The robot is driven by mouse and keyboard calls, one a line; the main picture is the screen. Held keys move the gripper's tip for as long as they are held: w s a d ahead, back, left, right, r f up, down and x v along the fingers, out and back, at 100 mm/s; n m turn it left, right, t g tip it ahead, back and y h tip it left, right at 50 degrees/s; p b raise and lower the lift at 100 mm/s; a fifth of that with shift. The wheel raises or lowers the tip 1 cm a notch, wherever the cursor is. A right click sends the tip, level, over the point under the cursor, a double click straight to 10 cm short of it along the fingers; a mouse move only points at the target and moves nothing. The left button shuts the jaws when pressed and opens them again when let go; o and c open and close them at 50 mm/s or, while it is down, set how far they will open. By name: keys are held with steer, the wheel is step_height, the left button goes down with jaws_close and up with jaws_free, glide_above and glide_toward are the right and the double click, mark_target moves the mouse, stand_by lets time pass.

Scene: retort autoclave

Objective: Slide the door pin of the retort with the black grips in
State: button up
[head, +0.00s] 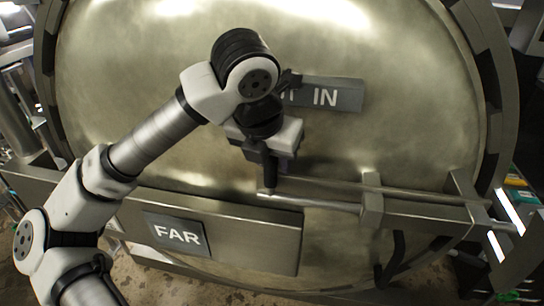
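The door pin (318,202) is a thin metal rod lying almost level across the lower front of the large brass-coloured round retort door (410,90). Its right part runs into a metal guide block (372,201) on a bracket. My gripper (269,187) points down at the pin's left end. Its dark fingers meet or overlap a short upright piece there; contact and finger gap are too small to tell. A curved black grip (393,262) hangs below the bracket at the lower right, partly in shadow.
A metal bar with a "FAR" plate (177,234) crosses the lower left. A grey sign ending in "IN" (338,96) is partly hidden behind my arm. A second rail (425,194) runs right to an upright bracket. Coloured items (520,197) show at the right edge.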

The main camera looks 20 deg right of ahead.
jaws_close()
steer(key=shift+d, duration=0.1)
steer(key=s+d+b, duration=0.1)
steer(key=d, duration=0.1)
steer(key=s+d+b, duration=0.1)
steer(key=s+d, duration=0.1)
steer(key=s+d+b, duration=0.1)
steer(key=d, duration=0.1)
steer(key=shift+s+d, duration=0.3)
steer(key=shift+d, duration=0.05)
steer(key=shift+c, duration=0.7)
jaws_free()
steer(key=o, duration=0.4)
steer(key=shift+s+d, duration=0.15)
steer(key=shift+d, duration=0.05)
steer(key=shift+a, duration=0.1)
